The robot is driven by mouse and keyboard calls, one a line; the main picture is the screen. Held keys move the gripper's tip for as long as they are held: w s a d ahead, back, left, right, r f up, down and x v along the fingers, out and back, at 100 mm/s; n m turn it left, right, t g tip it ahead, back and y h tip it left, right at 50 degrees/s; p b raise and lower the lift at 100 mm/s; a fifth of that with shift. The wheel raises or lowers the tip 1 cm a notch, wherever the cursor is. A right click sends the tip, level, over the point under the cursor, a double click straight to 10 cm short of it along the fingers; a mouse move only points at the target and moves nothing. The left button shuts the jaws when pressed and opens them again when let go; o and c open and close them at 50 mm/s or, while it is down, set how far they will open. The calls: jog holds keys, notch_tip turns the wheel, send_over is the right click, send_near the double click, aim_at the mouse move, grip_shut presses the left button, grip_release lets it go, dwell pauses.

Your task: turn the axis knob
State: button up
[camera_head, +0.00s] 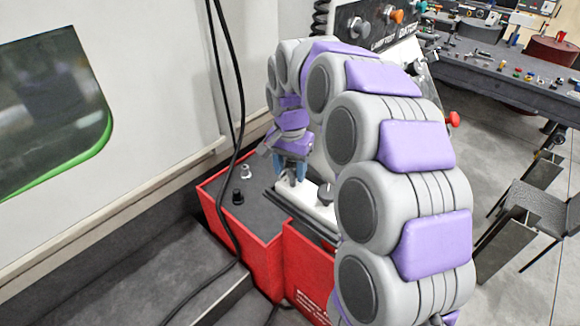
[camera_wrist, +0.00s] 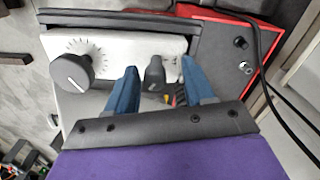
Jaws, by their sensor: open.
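My gripper (camera_wrist: 158,68) is open in the wrist view, its two blue fingers apart. A dark knob (camera_wrist: 154,74) shows between the fingers, on a light panel (camera_wrist: 120,45); I cannot tell whether either finger touches it. A larger round dark knob (camera_wrist: 72,73) with a white pointer line and a tick-marked dial is left of the fingers. I cannot read which knob is labelled axis. In the head view, my gripper (camera_head: 292,172) points down over the same panel, and a dark knob (camera_head: 325,192) stands just right of it. The knob between the fingers is hidden there.
The panel sits on a red box (camera_head: 248,240) with two small controls, a black one (camera_head: 238,196) and a silver one (camera_head: 245,171). A black cable (camera_head: 238,140) hangs beside it. A light machine wall (camera_head: 150,60) stands left; a workbench (camera_head: 490,65) and chair (camera_head: 540,210) are right.

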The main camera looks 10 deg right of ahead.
jog(key=shift+d, duration=0.6)
jog(key=c, duration=0.6)
jog(key=shift+a, duration=0.15)
grip_shut()
jog(key=shift+a, duration=0.15)
jog(key=shift+n, duration=0.3)
jog(key=n+p, duration=0.1)
jog(key=n, duration=0.4)
jog(key=shift+r, duration=0.1)
jog(key=n+p, duration=0.1)
jog(key=n, duration=0.5)
jog(key=shift+n, duration=0.3)
jog(key=n+p, duration=0.2)
jog(key=n, duration=0.3)
jog(key=shift+n, duration=0.3)
jog(key=n+p, duration=0.2)
jog(key=n, duration=0.3)
jog(key=shift+n, duration=0.7)
